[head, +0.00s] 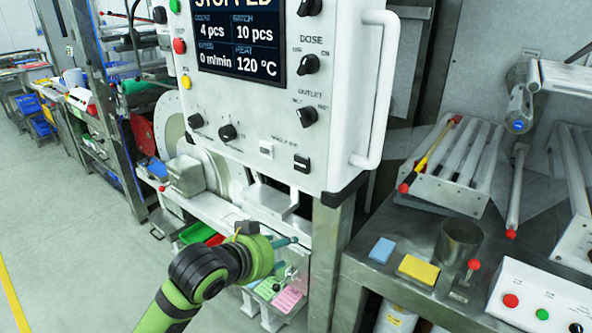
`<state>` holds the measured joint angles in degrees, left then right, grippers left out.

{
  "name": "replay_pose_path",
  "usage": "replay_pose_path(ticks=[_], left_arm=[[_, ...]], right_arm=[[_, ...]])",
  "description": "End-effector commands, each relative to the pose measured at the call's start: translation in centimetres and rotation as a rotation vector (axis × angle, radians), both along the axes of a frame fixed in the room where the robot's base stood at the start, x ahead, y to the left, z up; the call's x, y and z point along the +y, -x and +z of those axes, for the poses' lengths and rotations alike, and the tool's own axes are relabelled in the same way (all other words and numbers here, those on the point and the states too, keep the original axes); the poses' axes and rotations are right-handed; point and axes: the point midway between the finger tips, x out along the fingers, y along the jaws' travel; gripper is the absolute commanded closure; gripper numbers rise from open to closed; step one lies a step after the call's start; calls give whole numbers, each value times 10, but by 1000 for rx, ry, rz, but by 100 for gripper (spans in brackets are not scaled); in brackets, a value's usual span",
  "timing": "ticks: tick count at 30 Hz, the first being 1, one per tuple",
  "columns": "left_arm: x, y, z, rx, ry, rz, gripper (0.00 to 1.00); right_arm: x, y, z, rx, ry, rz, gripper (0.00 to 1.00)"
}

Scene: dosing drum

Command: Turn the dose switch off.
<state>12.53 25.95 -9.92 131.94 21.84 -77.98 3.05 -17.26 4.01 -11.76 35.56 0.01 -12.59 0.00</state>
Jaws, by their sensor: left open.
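The dose switch (308,64) is a black rotary knob below the DOSE label on the right side of the white control panel (250,135). Its grip seems to tilt up to the right, towards the ON mark, but the picture is small. My left gripper (288,256), on a green and black arm, is below the panel, well under the switch and apart from it. Its teal fingers are spread and hold nothing. My right gripper is not in view.
A similar outlet knob (307,117) sits below the dose switch, and another knob (309,7) above it. A white handle (377,90) stands out along the panel's right edge. A steel bench (380,275) with a metal cup (458,243) and a yellow sponge (418,270) is at right.

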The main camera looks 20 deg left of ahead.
Motion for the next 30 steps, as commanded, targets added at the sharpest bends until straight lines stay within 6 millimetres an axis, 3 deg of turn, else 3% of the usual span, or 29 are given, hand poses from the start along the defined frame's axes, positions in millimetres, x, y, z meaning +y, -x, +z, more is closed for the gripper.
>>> replay_pose_path(ticks=[1,6,9,13,16,20,30], left_arm=[[1,-12,43,-82,-14,-22,46],[1,-22,177,-325,-51,-103,46],[0,-13,239,-436,-77,-139,46],[0,3,298,-544,-109,-169,46],[0,15,325,-594,-124,-184,46],[-2,18,341,-620,-132,-191,46],[-19,-27,343,-618,-130,-193,46]], right_arm=[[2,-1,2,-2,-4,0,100],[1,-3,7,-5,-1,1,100],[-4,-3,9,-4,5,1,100],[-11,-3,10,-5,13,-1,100],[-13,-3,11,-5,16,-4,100],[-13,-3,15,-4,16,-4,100],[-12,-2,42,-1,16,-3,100]])
